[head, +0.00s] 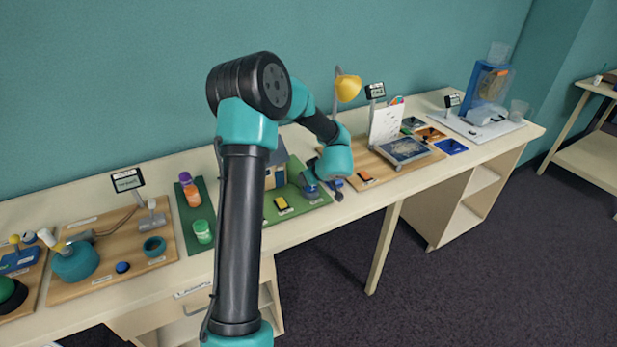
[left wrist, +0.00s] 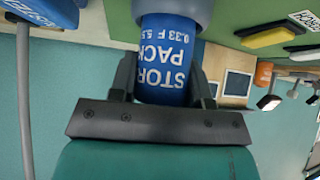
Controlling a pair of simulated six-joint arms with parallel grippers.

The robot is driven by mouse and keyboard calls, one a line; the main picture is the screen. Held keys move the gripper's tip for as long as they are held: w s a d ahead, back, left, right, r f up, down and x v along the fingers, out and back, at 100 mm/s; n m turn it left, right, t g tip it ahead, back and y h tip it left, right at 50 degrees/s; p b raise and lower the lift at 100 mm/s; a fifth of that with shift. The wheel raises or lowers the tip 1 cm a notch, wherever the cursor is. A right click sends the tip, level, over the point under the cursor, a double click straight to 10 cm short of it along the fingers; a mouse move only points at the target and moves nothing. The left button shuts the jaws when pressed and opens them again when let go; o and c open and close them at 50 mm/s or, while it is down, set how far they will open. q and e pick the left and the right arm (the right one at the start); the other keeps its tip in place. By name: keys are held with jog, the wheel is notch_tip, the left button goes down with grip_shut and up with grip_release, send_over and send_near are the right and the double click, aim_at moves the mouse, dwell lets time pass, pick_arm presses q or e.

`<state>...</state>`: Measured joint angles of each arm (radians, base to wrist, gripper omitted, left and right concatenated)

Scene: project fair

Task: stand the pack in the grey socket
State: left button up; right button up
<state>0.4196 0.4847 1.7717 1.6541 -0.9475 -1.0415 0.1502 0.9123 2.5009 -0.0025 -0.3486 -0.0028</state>
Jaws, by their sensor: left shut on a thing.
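The pack (left wrist: 165,55) is a blue cylinder with white lettering, seen in the left wrist view. My left gripper (left wrist: 163,88) is shut on it, with one dark finger on each side. A grey round collar (left wrist: 172,9) surrounds the pack's far end at the top edge of that view. I cannot tell whether this collar is the grey socket or part of the pack. In the head view my left wrist hangs over the green board (head: 306,200), and the gripper and pack are mostly hidden or too small to make out. My right gripper is not in view.
A model house (head: 275,168) and a yellow switch (head: 281,203) are on the green board close to the gripper. A yellow lamp (head: 347,86) stands behind. To the right is a wooden board with a dark panel (head: 404,150). Bottles (head: 191,190) stand at left.

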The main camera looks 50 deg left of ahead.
pick_arm(q)
jog(key=shift+f, duration=0.5)
jog(key=o, duration=0.7)
jog(key=shift+o, duration=0.2)
jog(key=shift+d, duration=0.1)
jog(key=v, duration=1)
jog(key=shift+d+r, duration=0.25)
jog(key=shift+r, duration=0.05)
dwell(0.9)
